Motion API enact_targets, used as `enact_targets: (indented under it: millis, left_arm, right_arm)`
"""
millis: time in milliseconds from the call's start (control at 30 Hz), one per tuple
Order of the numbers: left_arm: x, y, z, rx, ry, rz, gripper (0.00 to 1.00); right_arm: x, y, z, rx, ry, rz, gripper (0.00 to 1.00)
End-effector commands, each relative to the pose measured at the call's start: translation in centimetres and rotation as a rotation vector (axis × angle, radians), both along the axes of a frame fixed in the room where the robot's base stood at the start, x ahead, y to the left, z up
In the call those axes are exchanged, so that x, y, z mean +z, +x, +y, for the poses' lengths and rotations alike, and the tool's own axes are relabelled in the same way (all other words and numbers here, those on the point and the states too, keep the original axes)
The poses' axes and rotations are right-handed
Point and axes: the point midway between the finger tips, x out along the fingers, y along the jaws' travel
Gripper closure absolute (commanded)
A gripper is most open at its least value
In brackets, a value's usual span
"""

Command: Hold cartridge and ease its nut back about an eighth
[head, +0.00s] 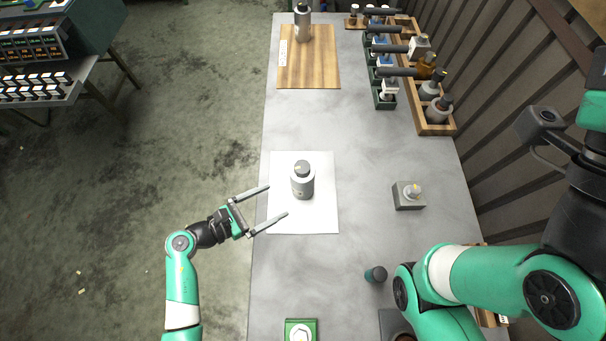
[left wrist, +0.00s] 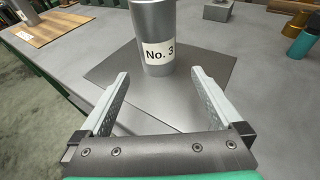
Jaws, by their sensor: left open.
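In the left wrist view the cartridge stands beyond the fingertips (left wrist: 166,82). My right gripper is not visible.
A wooden board (head: 322,70) with another cylinder (head: 302,22) lies at the far end. A wooden rack (head: 437,128) of bottles lines the right edge. A grey block (head: 407,195) stands right of the sheet, a dark teal cylinder (head: 376,274) and a green block (head: 301,323) nearer.

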Motion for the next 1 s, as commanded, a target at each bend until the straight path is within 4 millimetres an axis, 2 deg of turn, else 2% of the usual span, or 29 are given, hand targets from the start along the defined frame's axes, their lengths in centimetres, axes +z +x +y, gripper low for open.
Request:
enact_targets:
  millis: [267, 700, 1000]
  left_arm:
    - [-0.3, 0.6, -0.7, 0.000, -0.001, -0.004, 0.00]
    - [-2.5, 4.4, -6.2, 0.000, -0.001, -0.008, 0.00]
    - [-2.8, 5.6, -7.8, 0.002, -0.001, -0.005, 0.00]
  right_arm:
    - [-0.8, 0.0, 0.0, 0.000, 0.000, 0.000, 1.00]
    - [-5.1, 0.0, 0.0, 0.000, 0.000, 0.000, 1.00]
    - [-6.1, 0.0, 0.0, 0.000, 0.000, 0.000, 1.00]
